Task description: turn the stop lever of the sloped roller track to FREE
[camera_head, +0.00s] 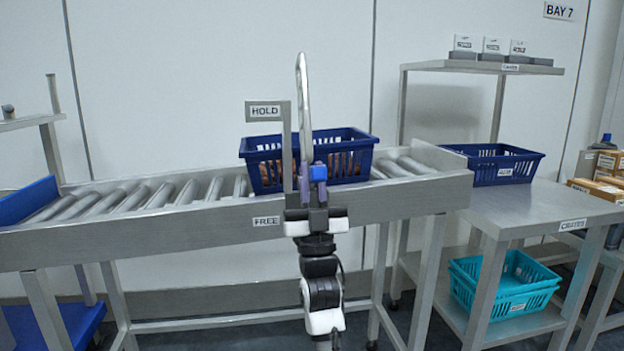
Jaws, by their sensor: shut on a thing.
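The sloped roller track (140,232) runs across the view, lower at the left. Its stop lever (303,100) is a pale metal bar that stands nearly upright, its top beside the HOLD sign (265,111). The FREE label (266,221) is on the track's front rail, below and left of the lever. My gripper (313,174) is in front of the track, shut on the lower part of the lever. My gripper and arm hide the lever's lower end and the exact contact.
A dark blue crate (262,150) with brown contents sits on the rollers behind the lever. Another blue crate (520,158) stands on the metal table (560,200) at right. Teal crates (500,300) are on its lower shelf. The rollers left of the blue crate are clear.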

